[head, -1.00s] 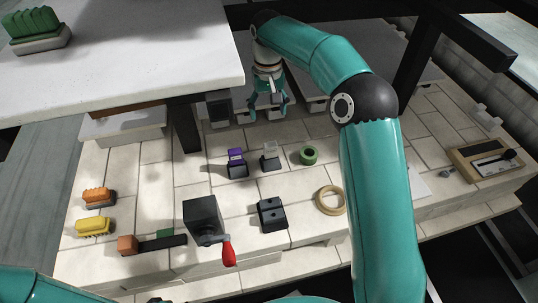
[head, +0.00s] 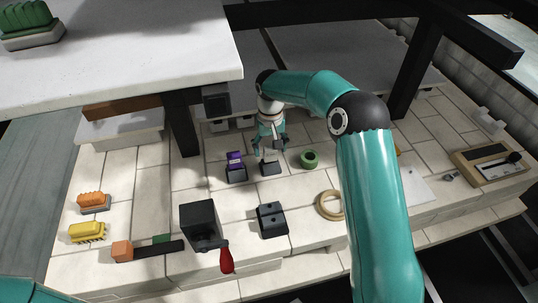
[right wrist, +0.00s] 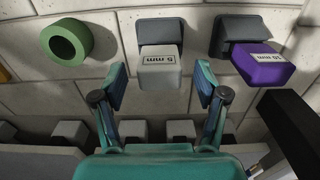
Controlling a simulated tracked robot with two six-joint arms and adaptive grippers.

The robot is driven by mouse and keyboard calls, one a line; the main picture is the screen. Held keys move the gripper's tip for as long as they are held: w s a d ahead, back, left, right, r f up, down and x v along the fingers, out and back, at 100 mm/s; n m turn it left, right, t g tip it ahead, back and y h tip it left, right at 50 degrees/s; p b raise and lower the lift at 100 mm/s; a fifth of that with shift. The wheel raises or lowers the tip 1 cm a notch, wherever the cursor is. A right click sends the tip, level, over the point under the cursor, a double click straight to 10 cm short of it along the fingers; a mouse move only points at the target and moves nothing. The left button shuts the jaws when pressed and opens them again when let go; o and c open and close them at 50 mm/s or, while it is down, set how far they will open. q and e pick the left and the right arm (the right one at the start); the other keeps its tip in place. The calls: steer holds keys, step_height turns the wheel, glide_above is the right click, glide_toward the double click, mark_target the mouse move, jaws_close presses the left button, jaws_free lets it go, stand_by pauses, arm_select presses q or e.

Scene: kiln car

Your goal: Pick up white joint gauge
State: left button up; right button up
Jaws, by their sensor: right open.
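The white joint gauge (right wrist: 160,76), a pale block marked "5 mm", sits in its dark holder (right wrist: 160,30) in the right wrist view. My right gripper (right wrist: 162,84) is open, with one finger to each side of the gauge and gaps on both sides. In the head view my right gripper (head: 271,150) hangs pointing down over the dark holder (head: 271,169) and mostly hides the gauge. My left gripper is not in view.
A purple gauge (right wrist: 264,68) in its own dark holder stands close to the right in the wrist view. A green ring (right wrist: 66,42) lies to the left. A black block (head: 271,219) and a tan ring (head: 330,205) lie in front in the head view.

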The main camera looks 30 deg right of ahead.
steer(key=shift+f, duration=0.4)
steer(key=shift+c, duration=0.3)
steer(key=c, duration=1.2)
steer(key=shift+r, duration=0.1)
steer(key=shift+c, duration=0.2)
